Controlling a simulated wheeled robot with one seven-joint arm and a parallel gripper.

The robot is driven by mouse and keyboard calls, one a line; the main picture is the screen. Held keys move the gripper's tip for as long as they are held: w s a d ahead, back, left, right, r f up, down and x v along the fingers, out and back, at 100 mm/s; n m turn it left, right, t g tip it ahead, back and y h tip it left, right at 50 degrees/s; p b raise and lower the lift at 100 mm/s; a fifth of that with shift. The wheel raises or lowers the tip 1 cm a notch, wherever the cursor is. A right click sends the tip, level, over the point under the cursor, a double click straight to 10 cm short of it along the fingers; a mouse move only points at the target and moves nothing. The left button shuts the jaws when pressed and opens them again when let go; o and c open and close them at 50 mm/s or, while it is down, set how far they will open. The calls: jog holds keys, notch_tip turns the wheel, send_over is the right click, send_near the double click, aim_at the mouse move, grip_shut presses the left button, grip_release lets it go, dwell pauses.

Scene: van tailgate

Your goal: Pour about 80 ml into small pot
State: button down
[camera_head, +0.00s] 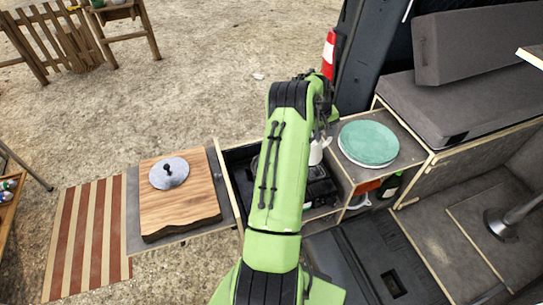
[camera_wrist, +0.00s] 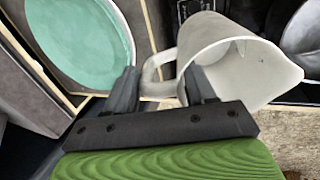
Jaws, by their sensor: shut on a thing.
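A white jug (camera_wrist: 225,62) fills the middle of the wrist view, its mouth facing the camera and its spout pointing right. My gripper (camera_wrist: 160,84) is shut on the jug's handle. The inside looks white; I cannot tell the liquid level. A grey, rounded vessel (camera_wrist: 303,30), probably the small pot, is partly seen at the right edge, beside the jug. In the head view only a piece of the white jug (camera_head: 317,152) shows behind my green arm, which hides my gripper and most of the pot area. No pouring stream is visible.
Teal plates (camera_head: 368,143) lie on the counter right of the jug. The black stove unit (camera_head: 320,190) is partly under my arm. A wooden board (camera_head: 180,205) with a grey lid (camera_head: 169,174) is at the left. A green bottle (camera_head: 390,185) stands below the plates.

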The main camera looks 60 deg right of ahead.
aim_at(329, 138)
jog(key=shift+s+d+f+t+y, duration=0.4)
jog(key=shift+f+y, duration=0.1)
jog(key=shift+f, duration=0.15)
jog(key=shift+s+d+f+t+y, duration=0.25)
jog(key=shift+d+f+t+y, duration=0.15)
jog(key=shift+f+y, duration=0.15)
